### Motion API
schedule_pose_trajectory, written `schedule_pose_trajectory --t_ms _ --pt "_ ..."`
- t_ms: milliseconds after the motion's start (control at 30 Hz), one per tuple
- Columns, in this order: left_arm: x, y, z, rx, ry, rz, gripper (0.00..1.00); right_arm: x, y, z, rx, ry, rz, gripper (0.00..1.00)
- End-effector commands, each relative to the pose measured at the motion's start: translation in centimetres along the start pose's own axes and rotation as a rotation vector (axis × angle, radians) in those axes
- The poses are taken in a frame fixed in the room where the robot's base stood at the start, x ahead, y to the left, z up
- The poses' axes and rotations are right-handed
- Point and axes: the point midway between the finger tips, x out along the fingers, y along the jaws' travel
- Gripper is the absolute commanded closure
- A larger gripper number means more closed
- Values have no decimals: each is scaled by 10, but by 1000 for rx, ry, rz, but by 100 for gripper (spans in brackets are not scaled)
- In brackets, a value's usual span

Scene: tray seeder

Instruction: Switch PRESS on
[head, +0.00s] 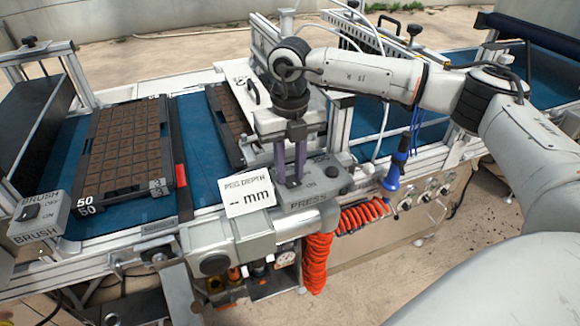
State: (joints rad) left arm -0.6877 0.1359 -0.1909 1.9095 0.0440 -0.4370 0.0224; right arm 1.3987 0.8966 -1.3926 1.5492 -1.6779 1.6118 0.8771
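The PRESS switch box (335,190) is a grey box in the middle of the head view, with the word PRESS on its front and an ON label on top. My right gripper (291,184) points down over the left part of this box. Its two purplish fingers stand apart with a narrow gap, and their tips are at or just above the box top. The switch lever beside the ON label is hidden by the fingers, so its position and any contact cannot be told. A dark round knob (332,172) shows at the box's right side. My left gripper is not in view.
A PEG DEPTH sign (247,194) stands just left of the fingers. A BRUSH switch box (38,217) is at far left. A brown seed tray (168,170) lies on the blue belt (204,185). A blue nozzle (391,178) and red coiled hose (316,262) hang nearby.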

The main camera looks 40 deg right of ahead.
Motion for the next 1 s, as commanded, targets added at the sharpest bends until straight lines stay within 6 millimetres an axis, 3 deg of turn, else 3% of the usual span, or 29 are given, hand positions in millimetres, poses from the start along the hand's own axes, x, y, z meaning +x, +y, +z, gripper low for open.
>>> schedule_pose_trajectory --t_ms 267,600,1000 --pt "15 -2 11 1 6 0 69 4 -1 -3 -3 -89 -1 99" --pt "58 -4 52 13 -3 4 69 5 0 -12 -3 -327 1 99" --pt "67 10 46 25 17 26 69 -4 0 -16 1 -439 1 99"
